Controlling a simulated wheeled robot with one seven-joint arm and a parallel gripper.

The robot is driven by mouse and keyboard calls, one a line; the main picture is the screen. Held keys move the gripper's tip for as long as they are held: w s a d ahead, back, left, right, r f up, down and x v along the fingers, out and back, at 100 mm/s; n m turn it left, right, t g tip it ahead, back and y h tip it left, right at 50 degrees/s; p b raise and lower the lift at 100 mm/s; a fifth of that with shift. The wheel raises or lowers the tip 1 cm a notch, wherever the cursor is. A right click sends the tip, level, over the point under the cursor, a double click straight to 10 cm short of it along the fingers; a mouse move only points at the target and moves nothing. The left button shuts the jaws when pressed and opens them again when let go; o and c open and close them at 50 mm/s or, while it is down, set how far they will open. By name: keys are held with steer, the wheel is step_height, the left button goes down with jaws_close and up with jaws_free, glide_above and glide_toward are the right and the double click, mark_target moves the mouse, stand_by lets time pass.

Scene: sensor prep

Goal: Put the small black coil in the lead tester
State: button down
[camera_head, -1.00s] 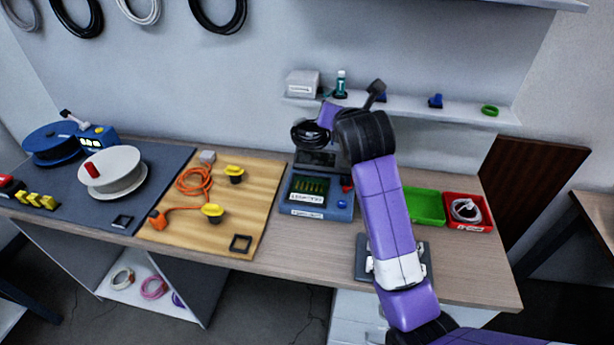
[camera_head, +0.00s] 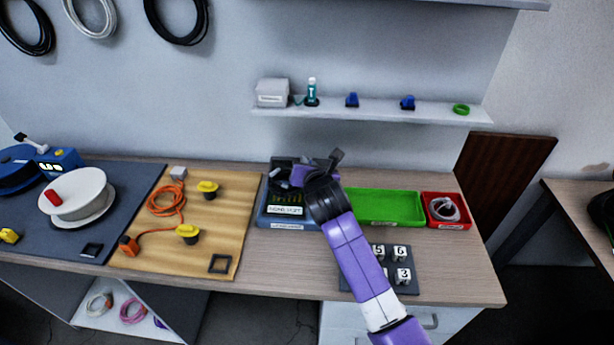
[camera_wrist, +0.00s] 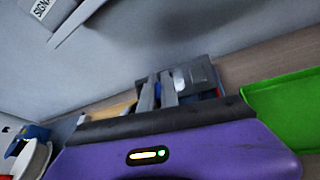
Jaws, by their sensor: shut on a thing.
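The lead tester (camera_head: 285,211) is a blue box with a lit display and labels, standing at the back of the bench. My gripper (camera_head: 293,178) is over the rear of the tester, shut on the small black coil (camera_head: 281,168). The coil is dark against the tester's dark back part, so I cannot tell whether it touches it. In the wrist view my gripper's grey fingers (camera_wrist: 158,88) point towards the tester (camera_wrist: 200,76). The coil is not clearly seen there. My arm covers the tester's right side.
A green tray (camera_head: 385,207) and a red tray (camera_head: 447,212) with a pale coil stand right of the tester. A wooden board (camera_head: 215,240) with an orange cable lies left. A dark plate with numbered blocks (camera_head: 400,252) is in front. A wall shelf (camera_head: 370,110) hangs behind.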

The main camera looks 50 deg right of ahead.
steer(key=shift+f, duration=2.35)
steer(key=shift+f, duration=0.15)
steer(key=c, duration=1.6)
jaws_free()
